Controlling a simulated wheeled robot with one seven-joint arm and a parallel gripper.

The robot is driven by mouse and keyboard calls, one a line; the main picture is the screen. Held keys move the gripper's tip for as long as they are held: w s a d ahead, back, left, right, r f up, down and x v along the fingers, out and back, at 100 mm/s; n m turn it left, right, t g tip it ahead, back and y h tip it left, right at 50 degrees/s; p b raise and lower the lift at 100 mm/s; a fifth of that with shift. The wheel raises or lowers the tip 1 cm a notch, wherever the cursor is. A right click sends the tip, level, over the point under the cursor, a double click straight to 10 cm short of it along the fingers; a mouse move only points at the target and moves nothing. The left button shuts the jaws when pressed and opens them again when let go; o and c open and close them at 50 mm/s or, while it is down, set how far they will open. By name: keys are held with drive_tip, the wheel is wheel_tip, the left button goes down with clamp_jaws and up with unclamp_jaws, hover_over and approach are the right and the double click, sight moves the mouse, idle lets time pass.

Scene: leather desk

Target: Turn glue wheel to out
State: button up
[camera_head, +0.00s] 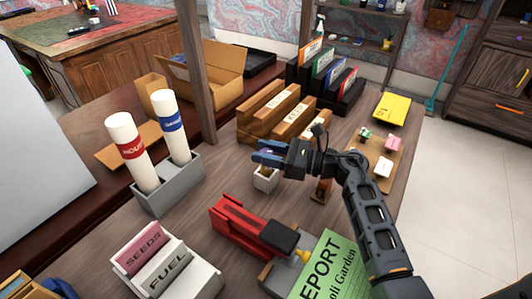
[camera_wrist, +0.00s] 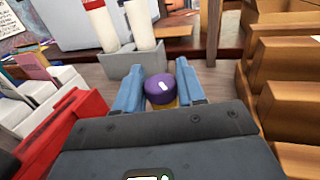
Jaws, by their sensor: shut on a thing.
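The glue (camera_wrist: 187,82) shows in the wrist view as a purple round end with a white mark, with a bit of yellow below it. My gripper (camera_wrist: 160,92) has its two blue fingers on either side of it and is shut on it. In the head view, my gripper (camera_head: 266,156) is over a small white holder (camera_head: 266,180) with a bit of yellow showing at its top. The fingers hide most of the glue there. I cannot tell which way the wheel is set.
A red stapler (camera_head: 240,222) lies in front of the holder. A grey box (camera_head: 168,190) with two white tubes stands to the left. Wooden file sorters (camera_head: 275,115) stand behind. A small board (camera_head: 375,155) with stamps lies to the right.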

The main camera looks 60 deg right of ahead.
drive_tip(key=o, duration=0.9)
drive_tip(key=shift+o, duration=0.2)
drive_tip(key=shift+s, duration=0.15)
drive_tip(key=b+v, duration=0.1)
drive_tip(key=v, duration=0.6)
drive_tip(key=shift+s+b, duration=0.25)
drive_tip(key=shift+b, duration=0.05)
drive_tip(key=shift+o, duration=0.2)
drive_tip(key=shift+d, duration=0.1)
